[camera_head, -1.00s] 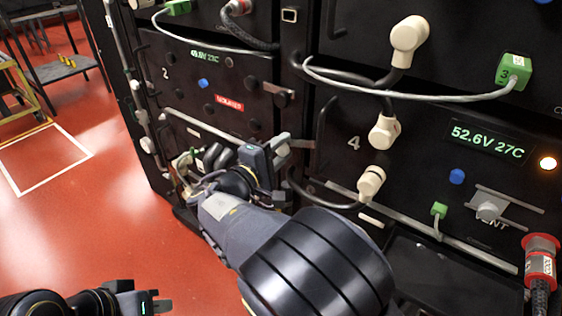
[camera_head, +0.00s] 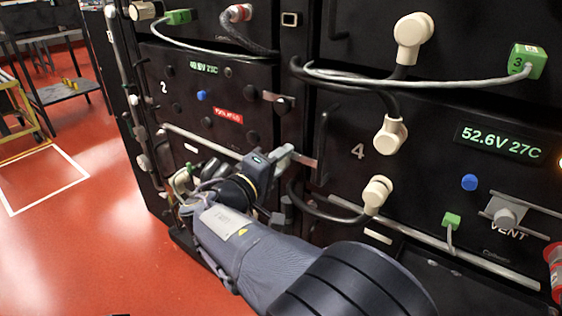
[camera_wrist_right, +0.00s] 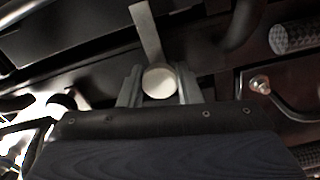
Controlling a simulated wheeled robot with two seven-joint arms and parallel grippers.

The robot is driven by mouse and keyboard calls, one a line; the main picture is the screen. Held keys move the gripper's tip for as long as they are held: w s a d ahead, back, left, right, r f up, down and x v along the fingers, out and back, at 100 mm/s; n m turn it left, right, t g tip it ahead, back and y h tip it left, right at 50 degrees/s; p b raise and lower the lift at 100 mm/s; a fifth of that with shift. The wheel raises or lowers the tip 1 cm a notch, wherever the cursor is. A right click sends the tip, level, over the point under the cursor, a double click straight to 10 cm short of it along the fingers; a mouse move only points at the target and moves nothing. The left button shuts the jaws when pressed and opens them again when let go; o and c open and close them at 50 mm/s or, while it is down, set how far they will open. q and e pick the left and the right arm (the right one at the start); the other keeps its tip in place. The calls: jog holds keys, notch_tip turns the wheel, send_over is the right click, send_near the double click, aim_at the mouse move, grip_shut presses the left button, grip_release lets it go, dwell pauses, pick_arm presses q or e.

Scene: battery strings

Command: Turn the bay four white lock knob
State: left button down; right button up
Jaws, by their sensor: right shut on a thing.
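The bay four panel (camera_head: 330,110) carries a printed 4 and a green readout of 52.6V 27C. The latch bar (camera_wrist_right: 147,30) runs up from the knob there. In the head view my gripper hides the knob. My left gripper is out of view.
Cream elbow connectors (camera_head: 390,134) and a black cable stand out right of the gripper. A grey rail (camera_head: 450,245) runs below them. A similar latch (camera_head: 280,101) sits above on bay two. Red floor (camera_head: 90,250) is open at the left.

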jog(key=o, duration=1)
jog(key=shift+c, duration=0.2)
jog(key=p+v, duration=0.2)
jog(key=v, duration=0.6)
